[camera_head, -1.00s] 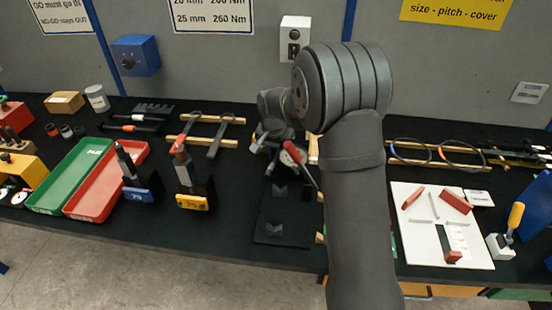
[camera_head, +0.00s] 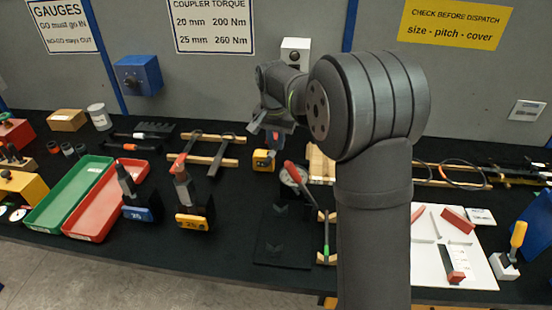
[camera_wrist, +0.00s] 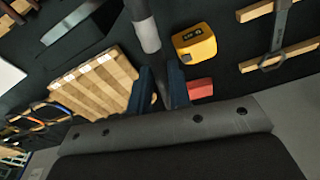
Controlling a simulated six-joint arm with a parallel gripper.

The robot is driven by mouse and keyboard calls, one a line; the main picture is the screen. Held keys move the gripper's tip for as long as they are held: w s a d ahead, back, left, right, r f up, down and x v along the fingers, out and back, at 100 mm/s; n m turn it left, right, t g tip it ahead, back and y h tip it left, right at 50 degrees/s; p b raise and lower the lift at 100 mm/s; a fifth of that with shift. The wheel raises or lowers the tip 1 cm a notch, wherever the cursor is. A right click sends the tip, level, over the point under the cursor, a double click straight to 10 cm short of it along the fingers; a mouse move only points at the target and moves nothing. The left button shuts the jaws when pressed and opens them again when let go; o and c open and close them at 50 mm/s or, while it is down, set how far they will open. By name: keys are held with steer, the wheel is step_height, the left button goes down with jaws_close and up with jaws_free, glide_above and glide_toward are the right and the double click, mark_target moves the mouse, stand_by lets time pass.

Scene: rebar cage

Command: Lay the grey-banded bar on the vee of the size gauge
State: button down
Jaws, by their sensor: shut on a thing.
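In the wrist view the dark bar with a light grey band (camera_wrist: 146,35) runs between the dark blue jaws of my gripper (camera_wrist: 161,85). The jaws are shut on it, and the band sits beyond the jaws, towards the top edge. In the head view my gripper (camera_head: 273,142) hangs above the back half of the bench, and I cannot make out the held bar there. What looks like the size gauge is a black plate (camera_head: 268,246) with vee-shaped blocks at the front middle of the bench. A round dial with a red handle (camera_head: 293,174) stands behind it.
A yellow tape measure (camera_head: 263,160) and a wooden block (camera_head: 319,166) are near my gripper. A green-banded bar (camera_head: 326,238) lies right of the black plate. Upright tools with blue (camera_head: 143,214) and yellow (camera_head: 191,221) bases stand left of it. My arm hides part of the right side.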

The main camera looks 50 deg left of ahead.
mark_target(277, 144)
step_height(277, 144, up, 5)
steer(key=shift+r, duration=0.1)
steer(key=shift+w, duration=0.1)
steer(key=w+d+r+m, duration=0.2)
steer(key=w+d+m, duration=0.1)
steer(key=w+d, duration=1.95)
steer(key=w+d+m, duration=0.2)
steer(key=d, duration=1.5)
steer(key=w+d+m, duration=0.1)
steer(key=w+d, duration=0.2)
steer(key=d, duration=1.4)
steer(key=shift+w+d+r+m+h, duration=0.15)
steer(key=shift+w+r+m+h, duration=0.1)
steer(key=shift+r+m+h, duration=0.15)
